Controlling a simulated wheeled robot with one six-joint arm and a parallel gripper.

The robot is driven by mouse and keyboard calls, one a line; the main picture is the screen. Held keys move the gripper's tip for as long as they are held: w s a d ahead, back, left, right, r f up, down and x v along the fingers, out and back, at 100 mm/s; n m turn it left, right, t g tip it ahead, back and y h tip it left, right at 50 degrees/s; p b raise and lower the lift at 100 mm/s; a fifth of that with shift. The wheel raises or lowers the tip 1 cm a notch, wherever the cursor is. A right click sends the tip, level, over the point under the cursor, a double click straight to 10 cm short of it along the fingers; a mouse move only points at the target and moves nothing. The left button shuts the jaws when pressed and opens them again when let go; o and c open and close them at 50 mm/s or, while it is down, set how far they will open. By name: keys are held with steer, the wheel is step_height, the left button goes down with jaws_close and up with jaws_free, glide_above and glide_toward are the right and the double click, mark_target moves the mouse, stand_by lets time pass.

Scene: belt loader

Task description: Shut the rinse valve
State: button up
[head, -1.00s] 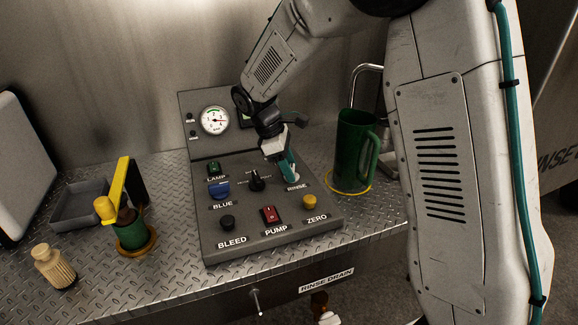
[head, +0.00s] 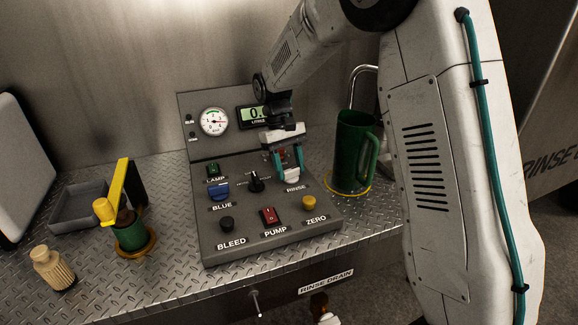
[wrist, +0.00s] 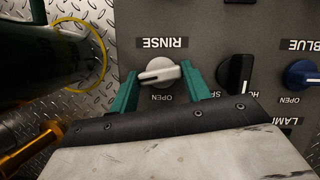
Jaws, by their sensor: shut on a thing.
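The rinse valve is a white knob (head: 292,176) above the RINSE label at the right of the sloped grey panel (head: 235,243). My gripper (head: 287,168) comes down on it from above, with one teal finger on each side. In the wrist view, the knob (wrist: 160,72) sits between the two fingertips (wrist: 161,80), and my gripper is shut on it. Its bar lies roughly crosswise in that view, with the OPEN mark at its gripper side. Finger contact is partly hard to see.
A green jug (head: 350,150) stands in a yellow ring close right of the panel. The black selector knob (head: 255,181) and blue knob (head: 219,191) are left of the gripper. The yellow zero button (head: 309,202) and red pump switch (head: 269,215) sit in front.

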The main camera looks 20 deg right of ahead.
steer(key=shift+m+y, duration=0.5)
steer(key=shift+m, duration=0.6)
steer(key=shift+c, duration=0.2)
steer(key=shift+o, duration=0.2)
steer(key=o, duration=1)
steer(key=shift+c, duration=0.2)
steer(key=v, duration=0.7)
steer(key=shift+w+r, duration=0.2)
steer(key=shift+r, duration=0.15)
